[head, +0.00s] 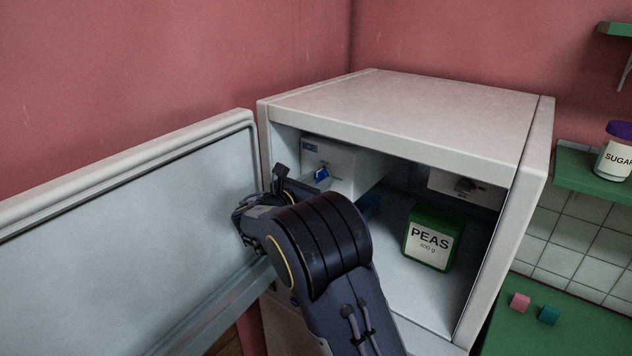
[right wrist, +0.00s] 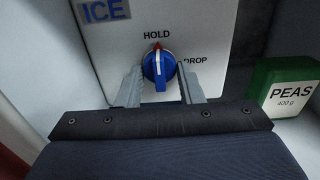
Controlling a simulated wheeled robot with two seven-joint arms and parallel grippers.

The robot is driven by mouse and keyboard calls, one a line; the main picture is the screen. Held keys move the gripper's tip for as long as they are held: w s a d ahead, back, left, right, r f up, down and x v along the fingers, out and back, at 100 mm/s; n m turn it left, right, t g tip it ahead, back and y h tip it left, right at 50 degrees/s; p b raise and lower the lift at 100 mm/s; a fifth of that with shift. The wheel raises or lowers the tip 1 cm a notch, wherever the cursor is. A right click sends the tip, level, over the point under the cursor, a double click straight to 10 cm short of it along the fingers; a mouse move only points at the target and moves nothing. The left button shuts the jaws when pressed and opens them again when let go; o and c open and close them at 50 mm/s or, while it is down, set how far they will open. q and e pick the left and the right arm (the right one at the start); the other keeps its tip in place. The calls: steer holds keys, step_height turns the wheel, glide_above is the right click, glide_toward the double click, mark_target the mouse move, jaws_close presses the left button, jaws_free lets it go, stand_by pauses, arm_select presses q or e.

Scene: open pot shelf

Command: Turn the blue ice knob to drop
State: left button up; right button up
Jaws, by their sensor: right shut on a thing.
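The blue ice knob (right wrist: 157,70) is on a white panel (right wrist: 200,20) marked ICE, with HOLD above the knob and DROP to its upper right. Its handle stands about upright, with a red mark at its top end under HOLD. In the head view this gripper (head: 312,181) is partly hidden by my own wrist. My left gripper is not in view.
The cabinet door (head: 120,240) stands open at the left. A green PEAS box (head: 433,238) sits inside, right of my arm. Outside are a pink block (head: 520,302), a teal block (head: 548,315) and a SUGAR jar (head: 614,158).

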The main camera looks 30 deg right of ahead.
steer(key=shift+f+m+b, duration=0.25)
steer(key=shift+m+b, duration=0.35)
steer(key=shift+b, duration=0.35)
steer(key=shift+w+a+r+m+b, duration=0.1)
steer(key=shift+m+b, duration=2.65)
steer(key=shift+b, duration=0.35)
steer(key=shift+w+d+r+m+b, duration=0.1)
steer(key=shift+r+m+b, duration=0.05)
steer(key=shift+m+b, duration=2.8)
steer(key=shift+a+r+m+b, duration=0.1)
steer(key=shift+m+b, duration=2.5)
steer(key=shift+b, duration=0.65)
steer(key=o, duration=0.9)
steer(key=shift+o, duration=0.2)
steer(key=shift+r, duration=0.1)
